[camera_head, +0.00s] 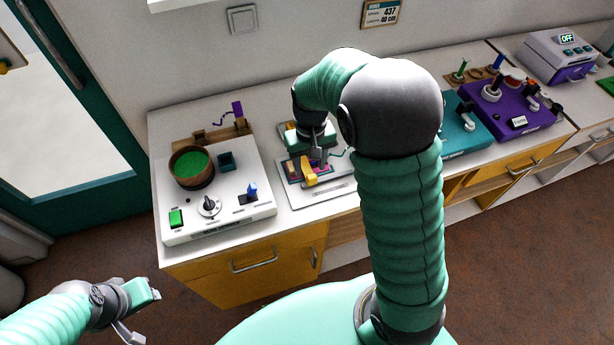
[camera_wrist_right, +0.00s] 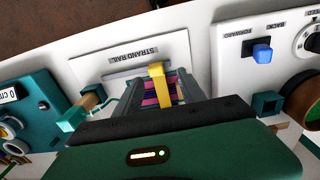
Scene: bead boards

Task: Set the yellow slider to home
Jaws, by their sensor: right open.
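The yellow slider (camera_head: 309,172) stands on the strand rail board (camera_head: 330,187), a pale panel on the bench. In the right wrist view the yellow slider (camera_wrist_right: 157,84) shows upright between my fingers, over a rail with pink and dark strips. My right gripper (camera_head: 319,157) is open just above the rail, close to the slider. In the wrist view the right gripper (camera_wrist_right: 158,90) has a finger on each side of the slider; I cannot tell whether either touches it. The gripper partly hides the rail. My left gripper (camera_head: 144,310) is open and empty, low at the left, away from the bench.
A white console (camera_head: 235,208) with a brown-rimmed green bowl (camera_head: 191,167), a dial and a blue switch stands left of the rail board. Teal and purple (camera_head: 515,120) control boxes stand to the right. The bench's front edge is close to the rail board.

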